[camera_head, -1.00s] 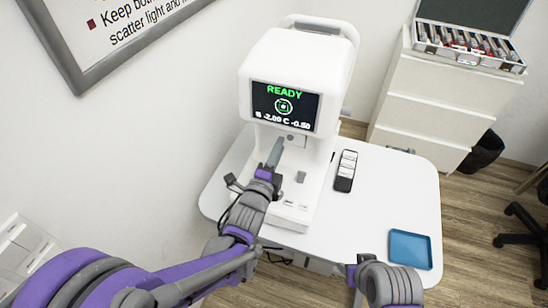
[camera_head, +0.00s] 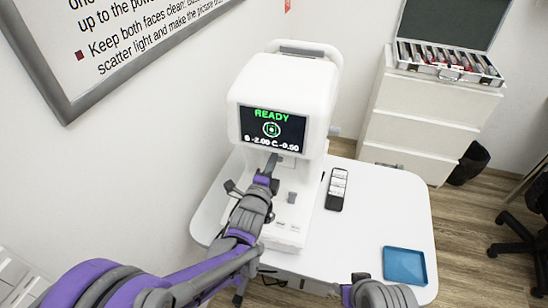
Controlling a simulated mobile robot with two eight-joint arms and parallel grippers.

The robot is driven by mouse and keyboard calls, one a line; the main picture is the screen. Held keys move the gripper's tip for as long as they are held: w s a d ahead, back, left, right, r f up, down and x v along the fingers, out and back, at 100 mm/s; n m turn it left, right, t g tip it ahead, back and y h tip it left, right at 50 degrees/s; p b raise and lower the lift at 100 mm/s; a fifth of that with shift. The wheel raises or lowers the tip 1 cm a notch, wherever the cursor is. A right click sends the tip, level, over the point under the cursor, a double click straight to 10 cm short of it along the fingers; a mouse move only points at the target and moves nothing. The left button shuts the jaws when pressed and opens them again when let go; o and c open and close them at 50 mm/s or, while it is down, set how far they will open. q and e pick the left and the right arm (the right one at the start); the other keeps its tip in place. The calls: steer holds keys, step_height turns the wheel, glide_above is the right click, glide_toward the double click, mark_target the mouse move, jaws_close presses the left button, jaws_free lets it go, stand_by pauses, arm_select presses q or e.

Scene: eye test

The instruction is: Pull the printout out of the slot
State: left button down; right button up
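A white eye-test machine (camera_head: 286,95) stands on the white table, its screen (camera_head: 272,130) reading READY with green and white figures. My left gripper (camera_head: 271,163) is at the front of the machine, just below the screen, beside a small grey panel (camera_head: 287,161). Its fingers show as one narrow grey shape, so I cannot tell whether they are apart or hold anything. I cannot make out a printout or its slot. My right gripper (camera_head: 346,293) is low at the table's front edge, partly cut off by the frame, its fingers unclear.
A dark remote (camera_head: 337,189) and a blue tray (camera_head: 404,266) lie on the white table (camera_head: 385,215), with free room between them. A grey joystick (camera_head: 292,198) stands on the machine's base. White drawers (camera_head: 420,115) carry an open lens case (camera_head: 447,64).

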stand_by(0.5)
arm_select(q)
steer(key=v, duration=0.7)
steer(key=shift+s+r+b, duration=0.15)
steer(key=shift+s+b, duration=0.15)
stand_by(0.4)
steer(key=shift+a, duration=0.15)
